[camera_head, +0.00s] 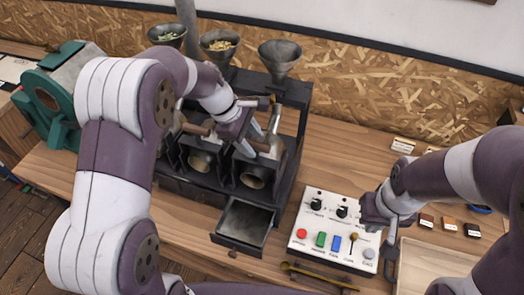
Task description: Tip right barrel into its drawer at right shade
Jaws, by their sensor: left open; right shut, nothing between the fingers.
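The dark roaster stands at the back centre with several round barrels side by side. The right barrel (253,177) sits in its bay with its dark mouth facing forward. The drawer (243,223) below it is pulled out and looks empty. My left gripper (268,137) is open beside the top of the right barrel's bay, around a wooden handle; contact cannot be told. My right gripper (390,258) is shut and empty at the right edge of the white control panel (325,229). Three brown shade chips (449,224) lie right of the panel.
Three metal funnels stand above the roaster; the right funnel (279,57) looks empty. A green machine (50,100) stands at the left. A wooden tray (425,262) lies front right, and a brass-coloured scoop (318,277) lies before the panel.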

